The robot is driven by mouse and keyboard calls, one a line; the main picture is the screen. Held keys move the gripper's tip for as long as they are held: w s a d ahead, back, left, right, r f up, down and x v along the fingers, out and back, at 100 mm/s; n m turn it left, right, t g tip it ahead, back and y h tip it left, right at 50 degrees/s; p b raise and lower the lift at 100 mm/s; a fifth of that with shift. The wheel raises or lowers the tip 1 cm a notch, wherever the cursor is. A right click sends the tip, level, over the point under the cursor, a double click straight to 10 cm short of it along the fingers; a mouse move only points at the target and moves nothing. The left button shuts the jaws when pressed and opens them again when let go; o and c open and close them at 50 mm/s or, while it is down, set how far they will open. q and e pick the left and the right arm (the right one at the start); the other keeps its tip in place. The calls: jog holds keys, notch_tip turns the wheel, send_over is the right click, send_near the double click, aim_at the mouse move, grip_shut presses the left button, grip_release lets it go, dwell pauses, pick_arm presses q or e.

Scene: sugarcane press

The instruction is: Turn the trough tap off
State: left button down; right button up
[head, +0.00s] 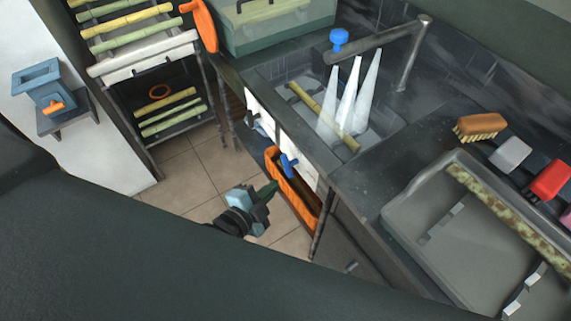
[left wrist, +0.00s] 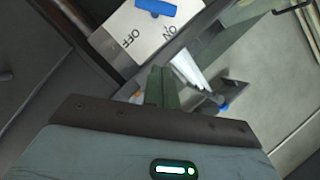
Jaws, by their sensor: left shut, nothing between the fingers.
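The trough (head: 385,122) is set in the dark counter. White streams (head: 348,100) fall into it from a dark pipe (head: 375,38). A blue lever (head: 289,165) sits on a white panel on the counter's front. In the left wrist view, a blue handle (left wrist: 155,7) is cut by the top edge, on a white plate (left wrist: 135,32) marked ON and OFF; which label it points to is unclear. My left gripper (head: 268,190) is shut and empty, in front of the counter, just below and left of the lever. Its green fingers (left wrist: 158,88) are together, apart from the handle.
An orange bin (head: 292,187) hangs below the panel, close to my left gripper. A blue knob (head: 338,38) sits by the pipe. A brush (head: 480,126), a red block (head: 550,180) and a grey tray (head: 430,210) lie at right. The tiled floor at left is free.

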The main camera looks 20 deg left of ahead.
aim_at(284, 163)
pick_arm(q)
jog(key=x, duration=0.9)
jog(key=shift+w+d+r, duration=0.1)
jog(key=shift+w, duration=0.3)
jog(key=shift+w+a+f+b, duration=0.4)
jog(key=shift+w+a+f, duration=0.3)
jog(key=shift+a+f, duration=0.3)
jog(key=shift+w+a+f, duration=0.15)
jog(key=shift+w+a, duration=0.05)
jog(key=shift+a, duration=0.2)
pick_arm(e)
jog(key=shift+s+f, duration=0.1)
jog(key=shift+f, duration=0.45)
pick_arm(q)
jog(key=shift+w+a, duration=0.1)
pick_arm(e)
jog(key=shift+r, duration=0.2)
pick_arm(q)
jog(key=shift+a+n, duration=0.15)
jog(key=shift+n, duration=0.15)
pick_arm(e)
jog(key=shift+s, duration=0.35)
